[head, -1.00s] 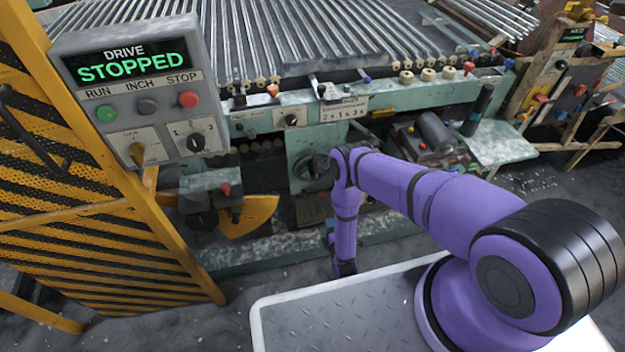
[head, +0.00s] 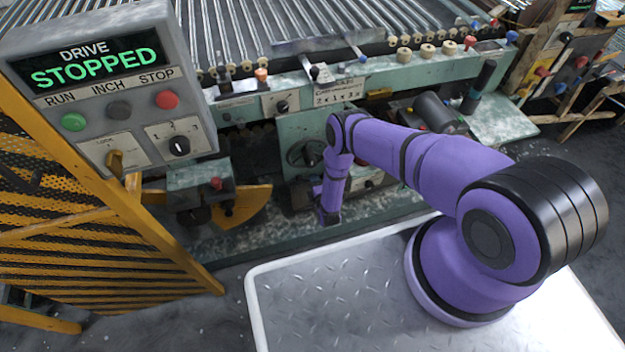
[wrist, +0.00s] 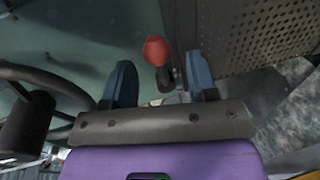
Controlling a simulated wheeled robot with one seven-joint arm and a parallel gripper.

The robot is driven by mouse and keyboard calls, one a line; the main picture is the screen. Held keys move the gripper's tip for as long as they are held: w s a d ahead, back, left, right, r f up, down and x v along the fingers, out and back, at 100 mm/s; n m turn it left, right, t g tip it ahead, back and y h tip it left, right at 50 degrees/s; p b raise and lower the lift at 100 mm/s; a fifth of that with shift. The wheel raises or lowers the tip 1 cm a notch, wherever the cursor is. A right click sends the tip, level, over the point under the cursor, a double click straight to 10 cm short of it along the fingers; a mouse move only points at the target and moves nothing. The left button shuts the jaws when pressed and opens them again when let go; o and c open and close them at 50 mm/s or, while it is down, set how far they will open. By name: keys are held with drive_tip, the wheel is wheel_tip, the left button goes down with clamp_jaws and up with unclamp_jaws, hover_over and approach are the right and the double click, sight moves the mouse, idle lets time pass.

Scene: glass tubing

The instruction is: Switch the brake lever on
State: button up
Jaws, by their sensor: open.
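In the wrist view, a lever with a red knob (wrist: 157,50) and a short dark stem stands between and beyond the two blue fingers of my gripper (wrist: 160,64). The fingers are spread apart and hold nothing.
A dark handwheel (wrist: 45,82) lies left of the fingers, and a perforated plate (wrist: 270,38) close on the right. In the head view, a control panel (head: 105,80) reading "DRIVE STOPPED" and a yellow guard (head: 60,215) stand at left. Floor is open in front of the machine.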

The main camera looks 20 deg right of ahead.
sight(306, 180)
drive_tip(key=shift+w+f, duration=0.25)
drive_tip(key=shift+w, duration=0.9)
drive_tip(key=shift+c, duration=0.5)
clamp_jaws()
drive_tip(key=shift+r, duration=0.1)
drive_tip(key=n, duration=0.1)
drive_tip(key=r+n, duration=0.1)
drive_tip(key=n, duration=0.1)
drive_tip(key=shift+a+r+h, duration=0.3)
drive_tip(key=shift+h, duration=0.1)
drive_tip(key=shift+a+r+n+h, duration=0.25)
drive_tip(key=shift+r+n+h, duration=0.25)
drive_tip(key=shift+n, duration=0.7)
drive_tip(key=shift+a+r+n+t+h, duration=0.2)
drive_tip(key=shift+a+r+n, duration=0.1)
drive_tip(key=shift+n, duration=0.5)
drive_tip(key=shift+a+r+n+t+h, duration=0.1)
drive_tip(key=shift+a+r+n+h, duration=0.15)
drive_tip(key=shift+n, duration=0.55)
drive_tip(key=shift+a+r+n+t+h, duration=0.15)
drive_tip(key=shift+a+r+n, duration=0.2)
drive_tip(key=shift+n, duration=0.45)
